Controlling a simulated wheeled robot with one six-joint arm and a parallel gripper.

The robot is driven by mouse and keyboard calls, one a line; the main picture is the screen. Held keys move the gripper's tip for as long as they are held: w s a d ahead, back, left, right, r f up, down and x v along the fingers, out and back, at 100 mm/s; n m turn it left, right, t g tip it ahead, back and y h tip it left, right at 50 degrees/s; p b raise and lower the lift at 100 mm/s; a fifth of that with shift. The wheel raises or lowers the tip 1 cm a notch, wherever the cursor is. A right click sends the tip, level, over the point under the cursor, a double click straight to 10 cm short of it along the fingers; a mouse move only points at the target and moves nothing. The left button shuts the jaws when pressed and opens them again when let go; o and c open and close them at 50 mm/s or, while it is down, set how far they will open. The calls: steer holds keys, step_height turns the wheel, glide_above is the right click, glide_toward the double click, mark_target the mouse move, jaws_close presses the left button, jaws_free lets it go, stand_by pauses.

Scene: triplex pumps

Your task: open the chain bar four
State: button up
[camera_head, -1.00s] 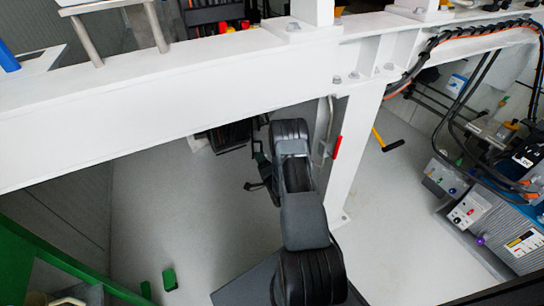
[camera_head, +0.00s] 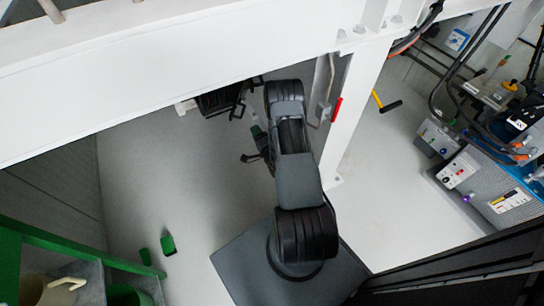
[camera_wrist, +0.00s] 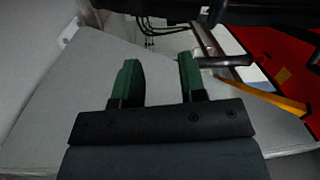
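No label marks chain bar four, so I cannot tell for sure which part it is. A yellow bar with a black grip (camera_head: 386,103) shows right of the white post in the head view. In the wrist view a yellow bar (camera_wrist: 262,98) and a dark handle (camera_wrist: 224,61) lie to the right of my gripper (camera_wrist: 158,62). The dark handle's near end is close to the right finger; I cannot tell whether they touch. My gripper is open, with nothing between its green-tipped fingers. In the head view my gripper is partly hidden beside my arm.
A white beam (camera_head: 180,75) crosses above my arm, and a white post (camera_head: 352,110) with a red piece stands to its right. A machine with hoses (camera_head: 465,165) is at the far right. Green objects (camera_head: 168,243) lie at the lower left.

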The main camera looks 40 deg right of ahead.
steer(key=s+a+f+b, duration=0.1)
steer(key=s+f, duration=0.1)
steer(key=s, duration=1)
steer(key=shift+s+f, duration=0.3)
steer(key=shift+f, duration=0.1)
stand_by(0.3)
stand_by(0.5)
steer(key=s+a+f+p, duration=0.1)
steer(key=s, duration=1.2)
steer(key=shift+s+a+p, duration=0.2)
steer(key=shift+s+p, duration=0.1)
steer(key=shift+p, duration=0.05)
